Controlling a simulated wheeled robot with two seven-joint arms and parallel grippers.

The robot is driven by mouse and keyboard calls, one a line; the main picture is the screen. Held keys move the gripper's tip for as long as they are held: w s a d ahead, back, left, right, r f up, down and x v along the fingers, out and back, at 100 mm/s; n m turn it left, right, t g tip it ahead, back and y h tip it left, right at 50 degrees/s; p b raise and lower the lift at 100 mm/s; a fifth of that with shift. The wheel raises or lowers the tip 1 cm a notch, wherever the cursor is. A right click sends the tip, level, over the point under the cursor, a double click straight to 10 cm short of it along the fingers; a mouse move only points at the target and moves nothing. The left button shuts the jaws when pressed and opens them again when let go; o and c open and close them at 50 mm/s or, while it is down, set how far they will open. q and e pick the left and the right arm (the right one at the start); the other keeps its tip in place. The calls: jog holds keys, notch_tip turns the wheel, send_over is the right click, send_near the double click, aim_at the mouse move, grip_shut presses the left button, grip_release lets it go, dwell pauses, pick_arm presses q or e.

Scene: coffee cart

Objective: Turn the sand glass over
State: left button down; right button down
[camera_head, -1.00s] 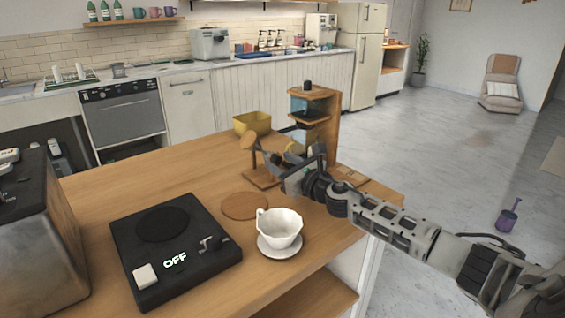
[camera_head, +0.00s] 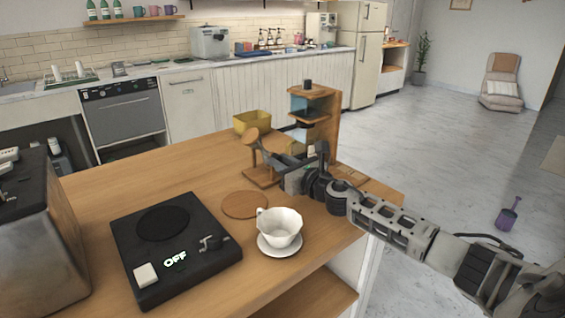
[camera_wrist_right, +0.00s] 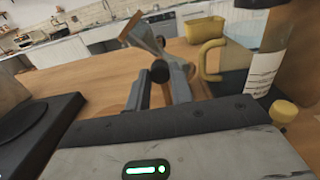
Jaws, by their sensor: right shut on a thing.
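The sand glass (camera_head: 250,135) is near the back of the wooden counter, with a round wooden end leaning up and to the left above a wooden base (camera_head: 262,178). In the right wrist view its glass and wooden end (camera_wrist_right: 132,27) lean left, just beyond my fingers. My right gripper (camera_head: 262,160) is at the sand glass. In the wrist view my gripper (camera_wrist_right: 161,80) has its fingers around a dark round knob (camera_wrist_right: 160,71) at the sand glass's middle. The far side of the sand glass is hidden. My left gripper is not in view.
A wooden shelf stand (camera_head: 325,120) rises just behind my right gripper. A yellow container (camera_head: 251,122) is behind the sand glass. A white cup (camera_head: 279,228) on a saucer, a round coaster (camera_head: 245,205) and a black scale (camera_head: 150,268) reading OFF are in front.

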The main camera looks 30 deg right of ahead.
jog(key=m+p, duration=0.1)
jog(key=m, duration=0.6)
dwell(0.6)
jog(key=c, duration=1.2)
grip_release()
jog(key=shift+c, duration=0.2)
jog(key=s, duration=0.5)
jog(key=s+d+b, duration=0.1)
jog(key=s, duration=0.4)
jog(key=s+b, duration=0.1)
jog(key=s, duration=0.5)
jog(key=shift+d, duration=0.15)
